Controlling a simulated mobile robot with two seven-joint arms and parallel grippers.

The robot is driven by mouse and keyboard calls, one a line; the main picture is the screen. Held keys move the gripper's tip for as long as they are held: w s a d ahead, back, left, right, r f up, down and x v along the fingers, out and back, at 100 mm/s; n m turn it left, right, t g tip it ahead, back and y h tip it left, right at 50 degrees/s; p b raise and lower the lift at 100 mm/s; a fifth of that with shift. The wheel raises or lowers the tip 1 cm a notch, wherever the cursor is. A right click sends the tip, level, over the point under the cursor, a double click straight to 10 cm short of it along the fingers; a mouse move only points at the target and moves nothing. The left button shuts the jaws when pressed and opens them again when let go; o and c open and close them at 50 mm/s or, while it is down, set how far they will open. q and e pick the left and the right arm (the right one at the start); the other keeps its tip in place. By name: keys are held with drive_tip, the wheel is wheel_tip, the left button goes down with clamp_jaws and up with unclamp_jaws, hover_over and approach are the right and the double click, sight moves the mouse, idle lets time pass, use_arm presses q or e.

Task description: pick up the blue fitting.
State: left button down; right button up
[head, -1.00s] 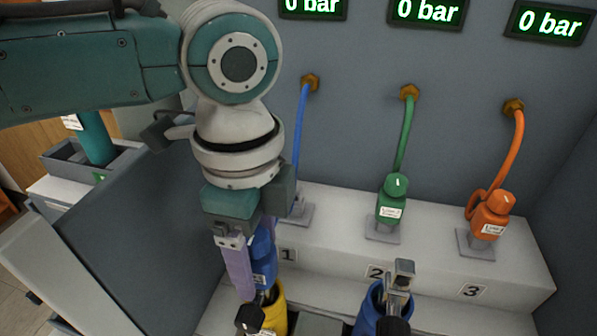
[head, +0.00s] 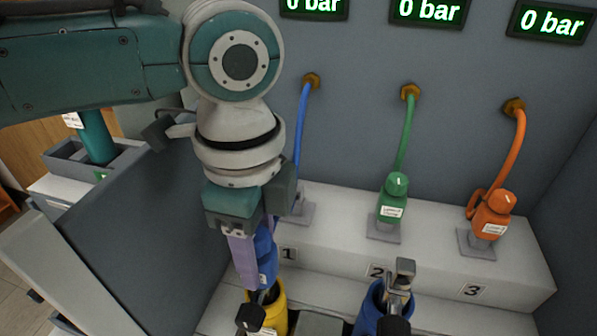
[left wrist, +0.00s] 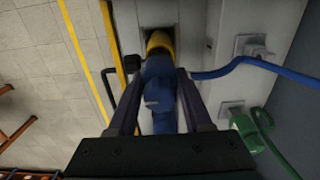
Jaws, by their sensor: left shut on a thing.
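The blue fitting (head: 265,255) is between the fingers of my left gripper (head: 252,270), which is shut on it. It hangs upright just above the yellow cylinder (head: 273,308); whether the two touch is hard to tell. In the left wrist view the blue fitting (left wrist: 160,95) lies between both fingers of the left gripper (left wrist: 158,100), with the yellow cylinder top (left wrist: 159,42) beyond it. The blue hose (head: 301,125) runs down from the wall behind my left wrist. My right gripper is not in view.
A green fitting (head: 392,205) and an orange fitting (head: 492,220) stand on the white step at stations 2 and 3. A blue cylinder (head: 369,308) stands in front. A grey side panel (head: 140,235) rises at the left. Displays on the wall read 0 bar.

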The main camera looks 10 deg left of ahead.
use_arm(q)
drive_tip(key=shift+r, duration=0.1)
wheel_tip(320, 180, up, 20)
drive_tip(key=p, duration=0.1)
idle(0.4)
